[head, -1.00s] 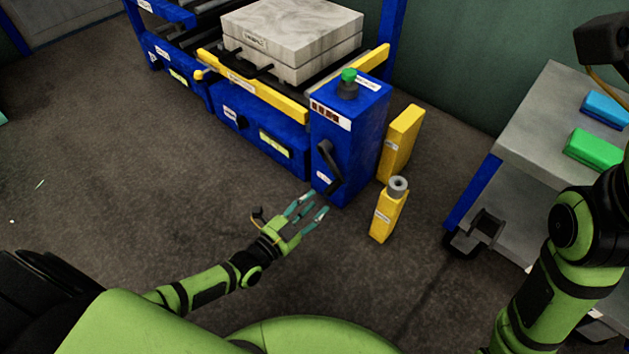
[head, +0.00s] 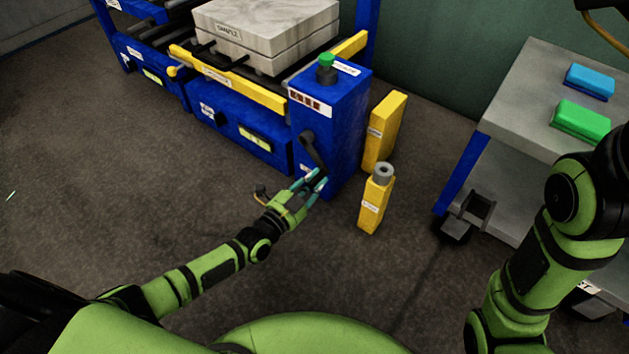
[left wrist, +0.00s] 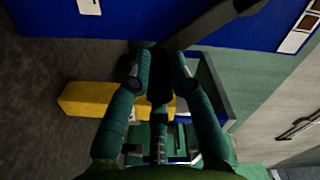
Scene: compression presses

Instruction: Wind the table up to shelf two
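The blue press (head: 240,125) stands ahead with a yellow bar along its front. Its blue control box (head: 345,115) carries a green button (head: 326,60), a label with small dark red windows (head: 308,103) and a black crank (head: 311,150) on the front face. My left gripper (head: 314,180) is at the lower end of the crank. In the left wrist view its teal fingers (left wrist: 160,62) stand apart on either side of the dark crank handle (left wrist: 160,88), with gaps visible. My right gripper is out of view; part of my right arm shows. I cannot tell which level is shelf two.
Pale stone slabs (head: 265,38) rest on the press's dark rollers. Two yellow posts (head: 383,132) (head: 374,205) stand right of the control box. A grey table (head: 530,100) at right holds a blue block (head: 590,82) and a green block (head: 580,121). The floor at left is clear.

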